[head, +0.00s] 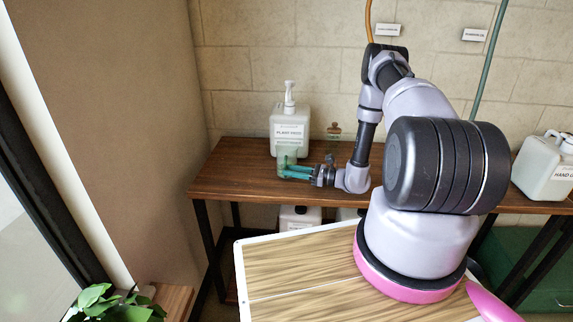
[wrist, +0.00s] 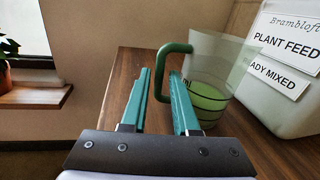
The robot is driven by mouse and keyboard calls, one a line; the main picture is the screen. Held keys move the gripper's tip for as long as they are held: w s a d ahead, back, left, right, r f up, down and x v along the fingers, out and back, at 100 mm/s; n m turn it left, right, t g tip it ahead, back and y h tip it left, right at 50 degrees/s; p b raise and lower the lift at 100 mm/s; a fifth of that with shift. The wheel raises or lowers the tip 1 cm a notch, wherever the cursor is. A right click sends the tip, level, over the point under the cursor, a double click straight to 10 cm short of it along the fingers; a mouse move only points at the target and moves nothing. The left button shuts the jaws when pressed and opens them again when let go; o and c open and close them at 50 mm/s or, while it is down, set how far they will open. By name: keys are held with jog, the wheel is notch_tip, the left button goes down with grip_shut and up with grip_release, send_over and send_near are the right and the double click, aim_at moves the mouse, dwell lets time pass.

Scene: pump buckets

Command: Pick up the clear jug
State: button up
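The clear jug (wrist: 222,62) stands on the wooden table and holds some pale green liquid. Its green handle (wrist: 175,47) faces my gripper (wrist: 162,72). My gripper has teal fingers, which are apart on either side of the handle's upright bar in the wrist view. The gap looks empty except for the handle, and I cannot tell whether either finger touches it. In the head view the jug (head: 284,157) is small and partly covered by my gripper (head: 283,170), which reaches in from the right.
A white plant feed pump bottle (head: 289,127) stands right behind the jug on the dark wooden table (head: 235,180). A small jar (head: 334,131) is to its right. A white container (head: 545,168) stands at the far right. Table left of the jug is clear.

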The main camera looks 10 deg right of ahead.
jog(key=shift+x, duration=1.25)
grip_shut()
dwell(0.4)
